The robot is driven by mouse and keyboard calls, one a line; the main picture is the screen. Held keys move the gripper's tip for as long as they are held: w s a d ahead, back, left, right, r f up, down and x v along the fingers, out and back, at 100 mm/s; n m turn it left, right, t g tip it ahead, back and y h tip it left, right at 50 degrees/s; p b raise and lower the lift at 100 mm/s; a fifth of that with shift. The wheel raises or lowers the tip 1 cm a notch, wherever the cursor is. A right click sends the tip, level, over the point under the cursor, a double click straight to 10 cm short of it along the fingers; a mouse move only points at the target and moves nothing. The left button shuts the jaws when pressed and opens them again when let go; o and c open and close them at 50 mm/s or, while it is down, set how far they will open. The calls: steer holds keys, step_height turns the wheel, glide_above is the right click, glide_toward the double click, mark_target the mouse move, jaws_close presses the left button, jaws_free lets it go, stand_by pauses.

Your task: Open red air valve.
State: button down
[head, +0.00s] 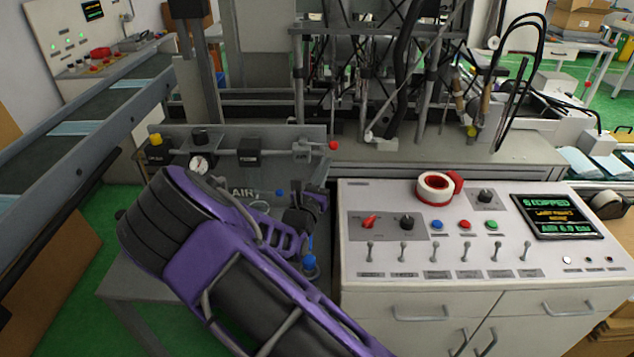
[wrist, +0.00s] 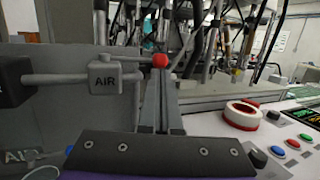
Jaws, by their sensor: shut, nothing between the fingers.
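The red air valve shows in the head view as a small red knob (head: 333,145) at the right end of a grey pipe on the grey air panel (head: 285,178). In the wrist view the red knob (wrist: 160,60) is just right of a grey box (wrist: 104,76) marked AIR. My gripper (head: 318,192) is below the knob in the head view, in front of the panel, with my purple arm behind it. In the wrist view my gripper (wrist: 161,78) is shut and empty, its fingers pointing up the picture towards the knob. I cannot tell whether they touch it.
A round gauge (head: 199,164) and a yellow knob (head: 155,139) are on the panel's left. A white control console (head: 385,260) is right, with switches, a red-and-white tape roll (head: 435,188) and a screen (head: 556,217) reading STOPPED. Machinery stands behind; a conveyor (head: 60,120) runs left.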

mark_target(333, 148)
steer(key=x, duration=0.3)
steer(key=shift+w, duration=0.2)
steer(key=shift+p+x, duration=0.6)
steer(key=shift+x, duration=0.35)
steer(key=shift+d+r, duration=0.2)
steer(key=shift+r, duration=0.05)
steer(key=shift+s, duration=0.1)
